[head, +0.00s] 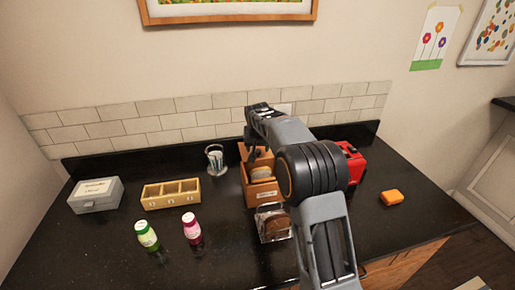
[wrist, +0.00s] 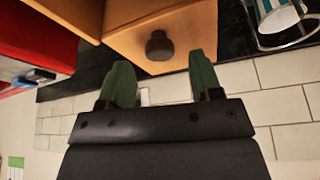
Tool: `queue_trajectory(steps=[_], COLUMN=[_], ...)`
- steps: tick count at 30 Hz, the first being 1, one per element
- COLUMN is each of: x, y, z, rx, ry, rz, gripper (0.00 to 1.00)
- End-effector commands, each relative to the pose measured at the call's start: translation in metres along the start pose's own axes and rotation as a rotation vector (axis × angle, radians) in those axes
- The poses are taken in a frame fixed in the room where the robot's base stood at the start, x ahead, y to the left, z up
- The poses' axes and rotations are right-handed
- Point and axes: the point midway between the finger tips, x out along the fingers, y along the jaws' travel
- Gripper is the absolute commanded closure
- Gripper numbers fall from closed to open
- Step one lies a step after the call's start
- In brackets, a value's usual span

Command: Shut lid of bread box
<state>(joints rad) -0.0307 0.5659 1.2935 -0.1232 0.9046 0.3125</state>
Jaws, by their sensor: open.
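The bread box (head: 264,195) is a light-brown wooden box on the counter, partly behind my arm. Its top is open and a round pale item shows inside. Its raised lid (head: 243,152) stands at the back. In the wrist view the lid's wooden panel (wrist: 190,28) fills the top middle, with a round black knob (wrist: 159,45) on it. My gripper (wrist: 160,75) has its two green fingers apart and empty, pointing toward the panel with the knob roughly between and beyond the tips. I cannot tell whether a fingertip touches the panel.
A red appliance (head: 351,162) stands close on the right of the box. A clear container (head: 273,223) with brown contents stands in front. A cup (head: 215,158) in a wire holder is to the left, near a compartment tray (head: 171,204). The tiled wall (head: 160,123) is close behind.

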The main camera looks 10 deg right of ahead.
Motion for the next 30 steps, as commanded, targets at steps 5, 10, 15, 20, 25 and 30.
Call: queue_trajectory(steps=[5,10,15,20,25,30], x=[0.014,0.019,0.019,0.019,0.019,0.019], y=[0.0,0.0,0.0,0.0,0.0,0.0], z=[0.0,0.0,0.0,0.0,0.0,0.0], rx=[0.0,0.0,0.0,0.0,0.0,0.0], ry=[-0.001,0.0,0.0,0.0,0.0,0.0], rz=[0.0,0.0,0.0,0.0,0.0,0.0], gripper=[0.41,0.41,0.41,0.5,0.66,0.82])
